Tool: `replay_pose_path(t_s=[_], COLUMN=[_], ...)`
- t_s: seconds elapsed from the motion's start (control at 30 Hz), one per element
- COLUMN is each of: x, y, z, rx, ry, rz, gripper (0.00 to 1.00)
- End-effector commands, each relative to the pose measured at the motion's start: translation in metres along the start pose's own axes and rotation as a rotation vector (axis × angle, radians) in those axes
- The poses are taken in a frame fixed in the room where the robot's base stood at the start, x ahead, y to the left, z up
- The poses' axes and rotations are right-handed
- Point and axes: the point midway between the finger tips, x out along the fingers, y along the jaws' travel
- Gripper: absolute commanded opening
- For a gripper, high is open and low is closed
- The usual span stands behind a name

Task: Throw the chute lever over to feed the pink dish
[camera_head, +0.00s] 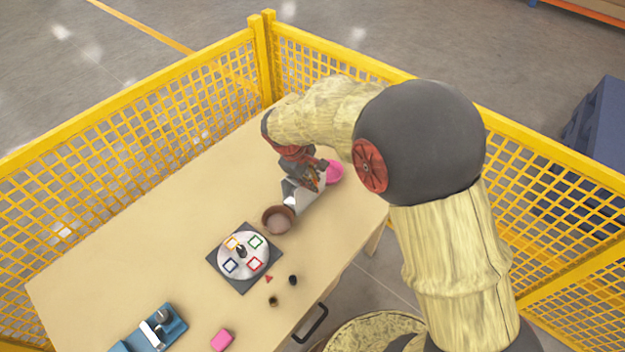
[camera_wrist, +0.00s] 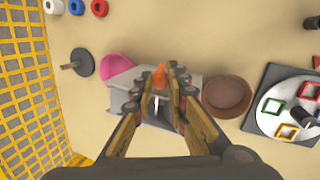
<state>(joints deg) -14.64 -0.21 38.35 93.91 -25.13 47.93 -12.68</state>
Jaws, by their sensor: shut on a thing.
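My gripper (camera_wrist: 163,88) is over the grey metal chute (camera_wrist: 128,102) and is shut on the orange-topped chute lever (camera_wrist: 159,76). In the head view my gripper (camera_head: 312,181) covers much of the grey chute (camera_head: 296,197), and the lever is hard to make out there. The pink dish (camera_wrist: 117,67) stands at one end of the chute, partly behind it. It also shows in the head view (camera_head: 335,172), beyond the gripper. The brown dish (camera_wrist: 228,95) stands at the other end of the chute, and in the head view (camera_head: 277,222) it is nearer the turntable.
A round white dial (camera_head: 236,264) with coloured squares sits on a dark plate. A blue fixture (camera_head: 172,331), a pink block (camera_head: 222,340) and small dark pieces (camera_head: 293,280) lie on the table. Yellow mesh fencing (camera_head: 130,135) borders the table. The left table area is clear.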

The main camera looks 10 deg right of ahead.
Motion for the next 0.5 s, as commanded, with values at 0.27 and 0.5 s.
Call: replay_pose_path(t_s=[0.27,0.5], x=[0.0007,0.0004], y=[0.0000,0.0000], z=[0.0008,0.0006], rx=[0.000,0.000], ry=[-0.002,-0.002], rz=[-0.001,-0.001], gripper=[0.26,0.34])
